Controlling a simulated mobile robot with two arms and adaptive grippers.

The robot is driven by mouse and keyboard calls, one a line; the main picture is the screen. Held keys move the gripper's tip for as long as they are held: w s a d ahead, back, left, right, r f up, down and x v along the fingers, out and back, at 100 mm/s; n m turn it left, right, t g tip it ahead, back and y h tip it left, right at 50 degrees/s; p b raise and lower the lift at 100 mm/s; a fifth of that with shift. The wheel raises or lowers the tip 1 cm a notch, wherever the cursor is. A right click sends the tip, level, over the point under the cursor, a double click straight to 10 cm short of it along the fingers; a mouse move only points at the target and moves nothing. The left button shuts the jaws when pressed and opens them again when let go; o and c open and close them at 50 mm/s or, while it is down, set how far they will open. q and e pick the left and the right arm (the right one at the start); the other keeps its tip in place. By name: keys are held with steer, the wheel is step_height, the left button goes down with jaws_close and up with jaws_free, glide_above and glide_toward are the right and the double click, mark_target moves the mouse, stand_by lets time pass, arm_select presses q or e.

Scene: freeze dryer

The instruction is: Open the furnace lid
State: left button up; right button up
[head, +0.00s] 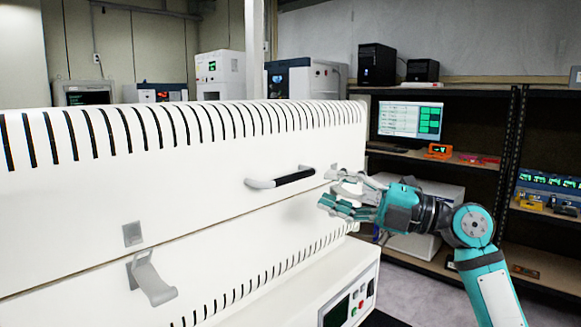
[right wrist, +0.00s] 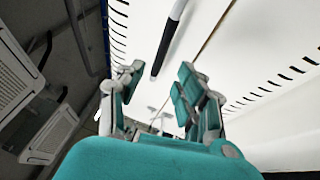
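The white furnace (head: 200,200) fills the left and middle of the head view. Its slotted upper lid (head: 80,215) meets the lower body along a slanting seam and looks closed. A black handle (head: 294,177) with pale ends is on the lid front; it also shows in the right wrist view (right wrist: 168,45). A grey latch lever (head: 152,280) hangs below a small grey plate (head: 132,234) at the left. My right gripper (head: 336,190) is open near the front's right end, right of the handle and apart from it. It also shows open in the right wrist view (right wrist: 158,80). Small hardware near its fingers is partly hidden. My left gripper is out of view.
A control panel (head: 352,305) sits low on the furnace's right side. Behind my right arm stands a dark shelf unit (head: 480,105) with a monitor (head: 410,119) and small devices. Grey floor (head: 410,285) shows between furnace and shelves.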

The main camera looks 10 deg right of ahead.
mark_target(294, 179)
steer(key=p+x, duration=0.3)
steer(key=x, duration=0.5)
steer(key=shift+w+a, duration=0.15)
steer(key=shift+a, duration=0.1)
jaws_close()
